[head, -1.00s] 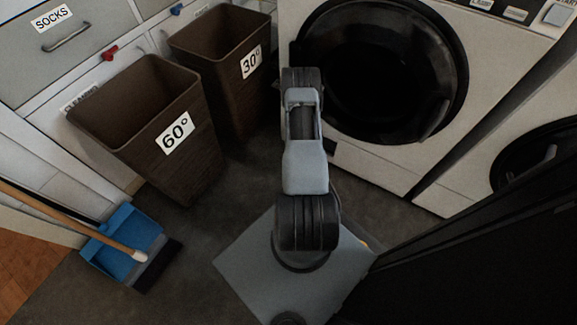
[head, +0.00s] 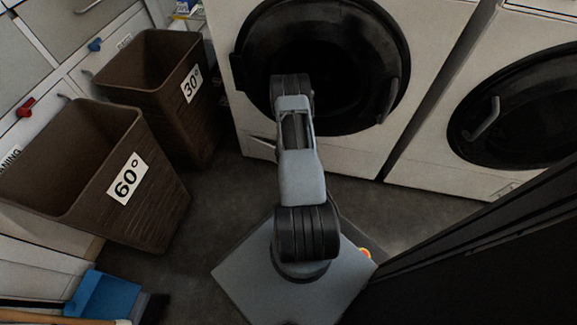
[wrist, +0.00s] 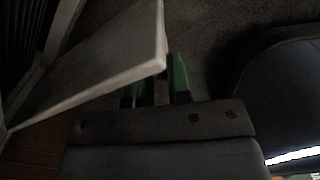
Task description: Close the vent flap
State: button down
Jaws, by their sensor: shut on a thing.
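The vent flap (wrist: 105,65) is a pale flat panel in the wrist view, standing out at an angle from a dark slatted opening (wrist: 20,40) at the upper left. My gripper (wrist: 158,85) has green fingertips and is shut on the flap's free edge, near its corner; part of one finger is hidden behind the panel. In the head view a small pale flap (head: 262,147) shows low on the left front of the washing machine (head: 395,130). My arm hides the gripper there.
Two brown bins, marked 60° (head: 150,215) and 30° (head: 180,115), stand at the left. A second machine (head: 520,110) is at the right, with a dark panel (head: 480,250) in front of it. A blue dustpan (head: 105,295) lies at lower left. Grey floor is clear between.

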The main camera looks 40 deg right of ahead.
jog(key=shift+s+f, duration=0.15)
jog(key=shift+s, duration=0.25)
jog(key=c, duration=1.2)
grip_release()
jog(key=shift+w, duration=0.2)
jog(key=shift+r, duration=0.35)
jog(key=shift+s+a+r+p, duration=0.35)
jog(key=shift+s+a+r, duration=1.05)
jog(key=shift+s+r, duration=0.6)
jog(key=shift+s+a+r+p, duration=0.3)
jog(key=shift+s+a+r, duration=1.05)
jog(key=shift+s+r, duration=0.65)
jog(key=shift+s+a+r+p, duration=0.35)
jog(key=shift+s+a+r, duration=1.25)
jog(key=shift+r, duration=0.6)
